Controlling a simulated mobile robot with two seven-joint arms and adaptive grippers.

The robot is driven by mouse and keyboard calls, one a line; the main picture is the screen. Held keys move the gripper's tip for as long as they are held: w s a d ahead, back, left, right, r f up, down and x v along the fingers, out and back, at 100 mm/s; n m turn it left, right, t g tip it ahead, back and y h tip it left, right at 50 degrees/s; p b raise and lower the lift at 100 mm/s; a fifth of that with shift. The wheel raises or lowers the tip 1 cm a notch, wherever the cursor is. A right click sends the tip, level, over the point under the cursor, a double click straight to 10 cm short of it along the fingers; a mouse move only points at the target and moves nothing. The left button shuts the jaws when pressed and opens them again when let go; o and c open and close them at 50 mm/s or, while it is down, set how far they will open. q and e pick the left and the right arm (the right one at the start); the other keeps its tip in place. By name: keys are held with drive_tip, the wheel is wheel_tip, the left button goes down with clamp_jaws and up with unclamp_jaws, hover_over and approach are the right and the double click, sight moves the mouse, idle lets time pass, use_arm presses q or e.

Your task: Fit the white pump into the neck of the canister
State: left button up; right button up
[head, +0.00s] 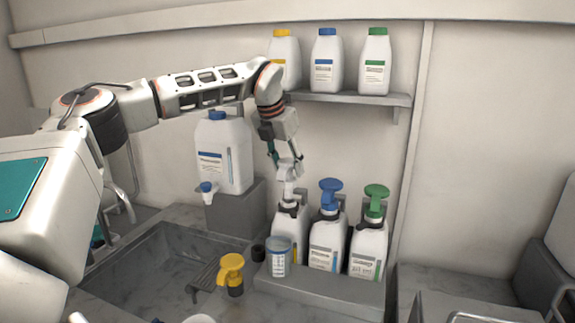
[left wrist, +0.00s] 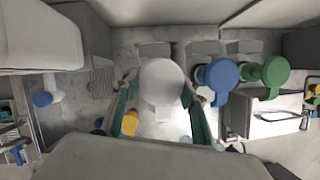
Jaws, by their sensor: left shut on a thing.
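The white pump (head: 287,188) is pinched between the fingertips of my left gripper (head: 287,166). It is upright, directly over the neck of the leftmost white canister (head: 291,223) in the front rack. Its lower end meets the dark collar at the neck; I cannot tell how far it is inside. In the left wrist view the round white pump head (left wrist: 161,80) fills the space between the two fingers (left wrist: 158,105) and hides the neck below. My right gripper is in neither view.
Beside it stand canisters with a blue pump (head: 330,192) and a green pump (head: 375,198). A clear measuring cup (head: 278,258) is in front. A yellow pump (head: 232,270) stands by the sink (head: 150,270). A large jug (head: 223,155) is behind left; a shelf (head: 350,98) holds bottles above.

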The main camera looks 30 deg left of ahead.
sight(286, 175)
use_arm(q)
drive_tip(key=shift+f, duration=0.15)
drive_tip(key=shift+f+b, duration=0.8)
drive_tip(key=shift+f, duration=0.45)
drive_tip(key=shift+f+b, duration=0.3)
drive_tip(key=shift+f, duration=0.45)
drive_tip(key=o, duration=1.5)
